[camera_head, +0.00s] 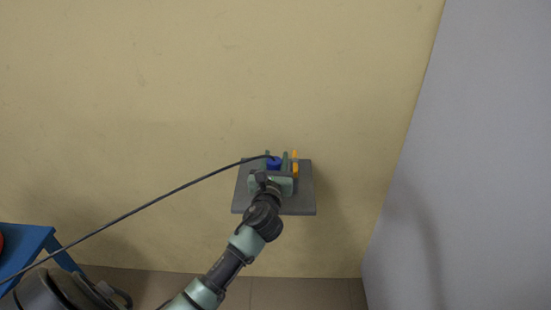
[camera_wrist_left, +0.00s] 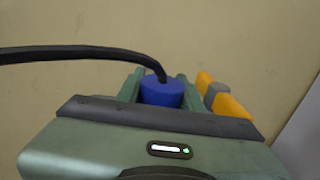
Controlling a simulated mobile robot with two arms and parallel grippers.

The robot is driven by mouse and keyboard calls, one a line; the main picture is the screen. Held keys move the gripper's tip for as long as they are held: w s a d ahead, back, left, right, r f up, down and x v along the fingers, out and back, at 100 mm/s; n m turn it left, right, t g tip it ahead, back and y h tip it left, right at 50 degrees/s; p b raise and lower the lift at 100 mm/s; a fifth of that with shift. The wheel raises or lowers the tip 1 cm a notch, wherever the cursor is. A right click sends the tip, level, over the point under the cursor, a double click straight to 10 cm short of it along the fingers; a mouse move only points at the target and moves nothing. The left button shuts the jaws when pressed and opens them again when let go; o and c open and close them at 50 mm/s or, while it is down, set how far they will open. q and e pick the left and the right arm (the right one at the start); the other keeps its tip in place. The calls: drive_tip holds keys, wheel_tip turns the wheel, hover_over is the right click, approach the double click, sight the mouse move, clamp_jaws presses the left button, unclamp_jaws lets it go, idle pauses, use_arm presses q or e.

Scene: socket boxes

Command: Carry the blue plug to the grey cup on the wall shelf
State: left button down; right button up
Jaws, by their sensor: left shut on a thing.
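The blue plug (camera_head: 273,163) is between the two green fingers of my left gripper (camera_head: 276,157), which is shut on it. In the left wrist view the plug (camera_wrist_left: 162,92) shows between the fingertips, with a black cable rising from its top and running off to the left. The plug is over the grey wall shelf (camera_head: 302,203); I cannot tell whether it touches anything below. I cannot make out the grey cup for sure; the gripper and wrist hide part of the shelf. My right gripper is not in view.
An orange piece with a grey band (camera_wrist_left: 216,96) is just right of the gripper, close to the right finger. The cable (camera_head: 150,203) runs down to the lower left. A blue table (camera_head: 24,241) with a red thing stands there. A grey wall (camera_head: 470,170) is on the right.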

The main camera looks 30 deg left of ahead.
use_arm(q)
drive_tip(key=shift+a+f, duration=0.15)
drive_tip(key=shift+f, duration=0.4)
drive_tip(key=shift+f+b, duration=0.15)
drive_tip(key=shift+b, duration=0.2)
drive_tip(key=shift+s+a+f+b, duration=0.1)
drive_tip(key=shift+a+f+b, duration=0.05)
drive_tip(key=shift+f+b, duration=0.55)
drive_tip(key=c, duration=0.8)
unclamp_jaws()
drive_tip(key=shift+a+f, duration=0.1)
drive_tip(key=shift+f, duration=0.15)
drive_tip(key=shift+c, duration=0.2)
drive_tip(key=shift+f, duration=0.1)
